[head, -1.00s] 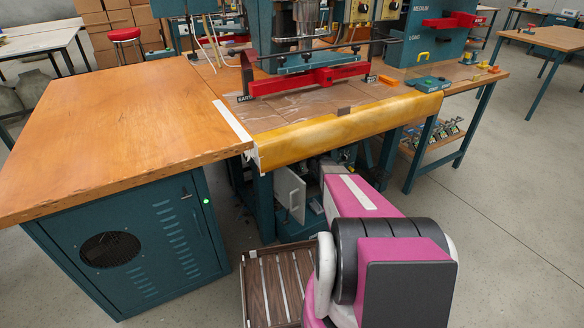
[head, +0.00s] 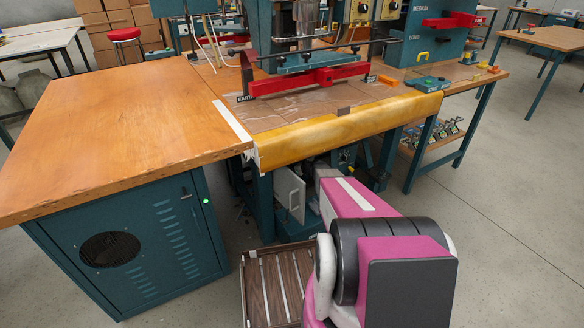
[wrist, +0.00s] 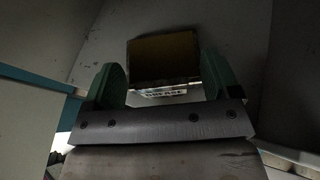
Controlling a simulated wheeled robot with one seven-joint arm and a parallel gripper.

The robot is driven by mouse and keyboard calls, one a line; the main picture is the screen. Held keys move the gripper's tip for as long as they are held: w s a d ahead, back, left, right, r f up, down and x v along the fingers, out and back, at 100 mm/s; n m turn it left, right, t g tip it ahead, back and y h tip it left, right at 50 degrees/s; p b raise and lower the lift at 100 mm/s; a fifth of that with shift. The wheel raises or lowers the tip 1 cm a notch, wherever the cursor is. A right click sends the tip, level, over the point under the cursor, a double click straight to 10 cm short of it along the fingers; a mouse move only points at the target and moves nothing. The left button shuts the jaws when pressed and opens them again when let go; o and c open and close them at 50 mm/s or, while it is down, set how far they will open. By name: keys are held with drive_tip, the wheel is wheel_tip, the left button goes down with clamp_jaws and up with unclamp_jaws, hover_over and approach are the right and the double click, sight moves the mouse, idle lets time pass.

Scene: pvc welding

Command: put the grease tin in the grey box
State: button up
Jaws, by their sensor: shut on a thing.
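The grease tin (wrist: 163,58) shows in the wrist view with a dark yellow-brown face and a pale label reading GREASE. My gripper (wrist: 163,80) has its two green fingers on either side of the tin, shut on it. Pale grey surfaces (wrist: 235,32) stand around and beyond the tin in the wrist view; I cannot tell whether they are the grey box. In the head view my arm reaches under the bench, and my gripper and the tin are hidden there.
The yellow front edge of the bench (head: 345,132) hangs over my arm. A pale open door (head: 290,193) stands below it. A teal cabinet (head: 130,245) is at left, and a slatted brown tray (head: 275,285) lies low beside my arm. Open floor (head: 500,240) lies to the right.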

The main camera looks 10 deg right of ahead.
drive_tip(key=o, duration=1)
drive_tip(key=shift+s+d+r, duration=0.1)
drive_tip(key=shift+s+r, duration=0.05)
drive_tip(key=shift+r, duration=0.05)
drive_tip(key=v, duration=1.1)
drive_tip(key=shift+s+d+r, duration=0.15)
drive_tip(key=shift+d, duration=0.05)
